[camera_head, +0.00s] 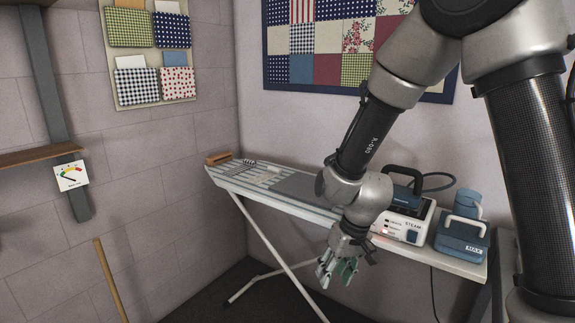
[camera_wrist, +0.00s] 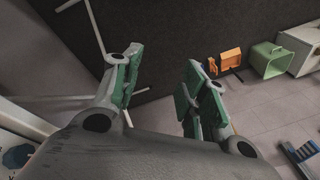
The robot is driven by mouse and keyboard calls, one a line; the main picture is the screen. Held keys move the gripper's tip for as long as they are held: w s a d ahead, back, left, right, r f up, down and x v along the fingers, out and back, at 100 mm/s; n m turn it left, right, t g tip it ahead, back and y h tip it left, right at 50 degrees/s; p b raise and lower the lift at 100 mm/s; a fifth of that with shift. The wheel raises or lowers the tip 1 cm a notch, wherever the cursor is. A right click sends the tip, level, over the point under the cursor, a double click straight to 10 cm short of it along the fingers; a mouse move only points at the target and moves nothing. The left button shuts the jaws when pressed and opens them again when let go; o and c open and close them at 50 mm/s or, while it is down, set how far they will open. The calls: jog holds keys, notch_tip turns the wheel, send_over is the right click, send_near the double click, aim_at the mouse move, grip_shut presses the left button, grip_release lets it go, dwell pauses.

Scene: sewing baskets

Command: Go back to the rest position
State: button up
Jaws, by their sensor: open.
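My gripper (camera_head: 338,270) hangs in front of the ironing board's near edge in the head view, its fingers pointing down. In the wrist view my gripper (camera_wrist: 163,88) shows its two green-padded fingers spread apart, with nothing between them. Dark floor matting shows beyond the gap. My arm comes down from the upper right in the head view and hides part of the board and the wall quilt.
The ironing board (camera_head: 275,192) carries a steam station (camera_head: 408,222) and a blue box marked MAX (camera_head: 461,240). A wooden pole (camera_head: 110,280) leans at left. In the wrist view, an orange item (camera_wrist: 226,63) and green crate (camera_wrist: 268,61) stand on the floor.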

jog(key=s+d+r+m+t, duration=0.1)
jog(key=s+d+r, duration=0.4)
jog(key=d+r, duration=0.3)
jog(key=s+d+r+m+t+h, duration=0.1)
jog(key=s+d+r, duration=0.4)
jog(key=d+r, duration=0.3)
jog(key=s+d+r+m+t+h, duration=0.1)
jog(key=s+d+r, duration=0.4)
jog(key=d+r, duration=0.3)
jog(key=shift+s+d+m+t, duration=0.2)
jog(key=shift+d+m+t, duration=0.1)
jog(key=shift+d, duration=0.15)
